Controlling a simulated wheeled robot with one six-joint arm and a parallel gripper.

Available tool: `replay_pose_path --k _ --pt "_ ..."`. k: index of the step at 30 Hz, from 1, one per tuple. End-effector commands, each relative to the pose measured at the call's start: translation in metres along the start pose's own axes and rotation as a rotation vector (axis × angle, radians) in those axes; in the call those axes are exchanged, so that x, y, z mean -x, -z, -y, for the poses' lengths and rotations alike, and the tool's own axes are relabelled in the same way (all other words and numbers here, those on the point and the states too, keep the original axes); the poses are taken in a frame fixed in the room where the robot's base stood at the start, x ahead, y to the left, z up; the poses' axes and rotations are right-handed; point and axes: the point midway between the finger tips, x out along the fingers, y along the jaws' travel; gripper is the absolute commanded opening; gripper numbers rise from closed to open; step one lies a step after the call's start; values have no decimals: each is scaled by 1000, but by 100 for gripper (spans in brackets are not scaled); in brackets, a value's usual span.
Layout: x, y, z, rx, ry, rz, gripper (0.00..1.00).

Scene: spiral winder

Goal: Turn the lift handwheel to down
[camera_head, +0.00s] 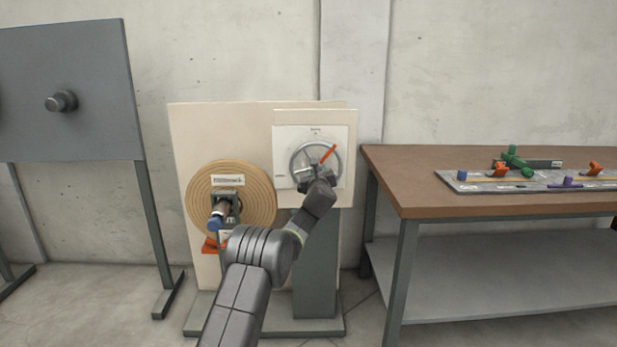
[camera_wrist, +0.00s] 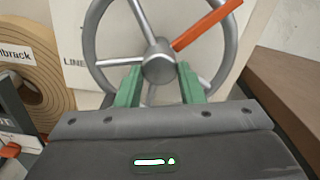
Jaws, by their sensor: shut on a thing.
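The lift handwheel (camera_head: 340,168) is a grey spoked wheel on a white plate (camera_head: 285,145) at the right of the cream winder panel. An orange pointer (camera_head: 327,154) runs from its hub to the upper right. My gripper (camera_head: 308,177) is at the wheel's lower left part in the head view. In the wrist view the green fingers (camera_wrist: 158,78) stand on either side of the handwheel's (camera_wrist: 91,45) hub, shut on the wheel. The orange pointer (camera_wrist: 207,26) points up and right there. A label at the plate's top is too small to read; one at the left begins "LINE".
A tan coiled roll (camera_head: 258,205) with a blue-ended spindle stands left of the wheel. A wooden-topped workbench (camera_head: 400,180) with a tray of coloured parts (camera_head: 462,186) is close on the right. A grey board (camera_head: 100,95) stands at the far left.

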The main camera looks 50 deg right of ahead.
Motion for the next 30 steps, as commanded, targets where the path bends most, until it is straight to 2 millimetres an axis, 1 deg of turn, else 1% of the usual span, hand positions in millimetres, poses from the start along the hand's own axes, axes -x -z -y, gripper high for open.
replay_pose_path --k 1,3,15,21,30 --pt "-3 6 2 46 2 -3 0" --pt "-5 8 4 112 1 -3 0" --pt "-6 7 5 462 0 -1 0" --pt "-6 5 5 583 -1 -1 0" --pt "-6 4 5 676 -2 0 0"
